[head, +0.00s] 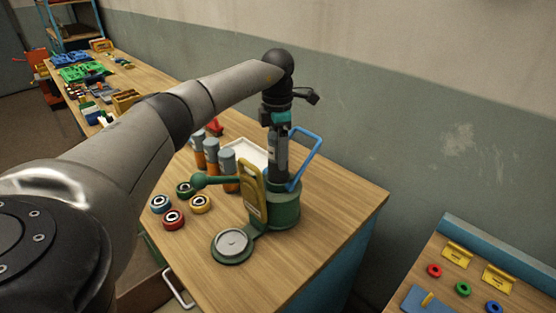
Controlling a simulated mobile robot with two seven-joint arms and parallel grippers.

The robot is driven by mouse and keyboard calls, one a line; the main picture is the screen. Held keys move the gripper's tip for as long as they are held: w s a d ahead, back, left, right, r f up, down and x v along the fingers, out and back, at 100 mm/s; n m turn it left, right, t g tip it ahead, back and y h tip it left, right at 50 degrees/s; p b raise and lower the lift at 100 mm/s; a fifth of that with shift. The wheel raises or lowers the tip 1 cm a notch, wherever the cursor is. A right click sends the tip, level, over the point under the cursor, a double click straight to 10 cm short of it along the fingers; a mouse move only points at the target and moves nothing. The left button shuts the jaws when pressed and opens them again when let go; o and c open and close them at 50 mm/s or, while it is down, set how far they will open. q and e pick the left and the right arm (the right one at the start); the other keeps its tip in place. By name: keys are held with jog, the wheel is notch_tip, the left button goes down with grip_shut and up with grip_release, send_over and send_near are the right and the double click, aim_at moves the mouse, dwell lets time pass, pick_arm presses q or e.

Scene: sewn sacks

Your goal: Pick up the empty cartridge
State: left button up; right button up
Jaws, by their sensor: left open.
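My left gripper (279,119) points down at the green device (285,213) on the wooden bench. It is open, with its fingers at the top of a dark grey upright cylinder (279,155), which looks like the cartridge standing in the device. I cannot tell whether the fingers touch it, or whether it is empty. A blue handle (308,155) rises close by on the right, and a yellow plate (252,190) stands in front. Several orange-and-grey cartridges (229,170) stand upright to the left. My right gripper is not in view.
A white tray (246,151) lies behind the device. Several colored rings (174,219) lie at front left, and a round green-rimmed plate (232,244) is in front. The bench's right part is clear. Another bench (420,272) at lower right holds small rings and yellow plates.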

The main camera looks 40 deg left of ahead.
aim_at(275, 176)
pick_arm(q)
jog(key=shift+f, duration=1.55)
jog(key=shift+w, duration=0.1)
jog(key=shift+c, duration=0.2)
jog(key=c, duration=1.1)
jog(key=shift+r, duration=0.2)
